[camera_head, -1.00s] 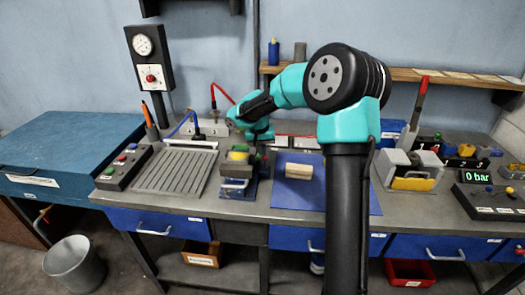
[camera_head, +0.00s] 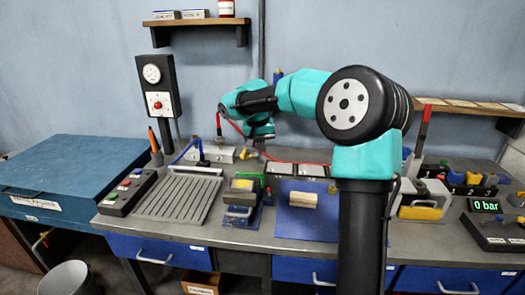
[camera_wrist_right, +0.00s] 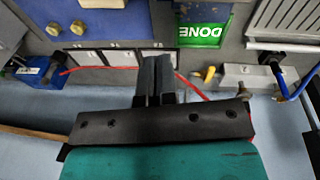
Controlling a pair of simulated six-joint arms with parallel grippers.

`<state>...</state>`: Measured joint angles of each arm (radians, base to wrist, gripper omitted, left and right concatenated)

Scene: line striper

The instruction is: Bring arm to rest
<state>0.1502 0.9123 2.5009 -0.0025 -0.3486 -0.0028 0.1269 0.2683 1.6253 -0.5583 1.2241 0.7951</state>
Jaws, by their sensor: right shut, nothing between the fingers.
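My right arm, teal and black, rises at the right of the head view and bends left over the workbench (camera_head: 270,238). My left gripper is not in view.
A wooden block (camera_head: 303,200) lies on a blue mat (camera_head: 290,222). A ribbed plate (camera_head: 178,199) and button box (camera_head: 127,192) sit to the left. The gauge post (camera_head: 158,90) stands at the back left. A red-handled lever (camera_head: 424,125) and a "0 bar" display (camera_head: 485,206) are at the right.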

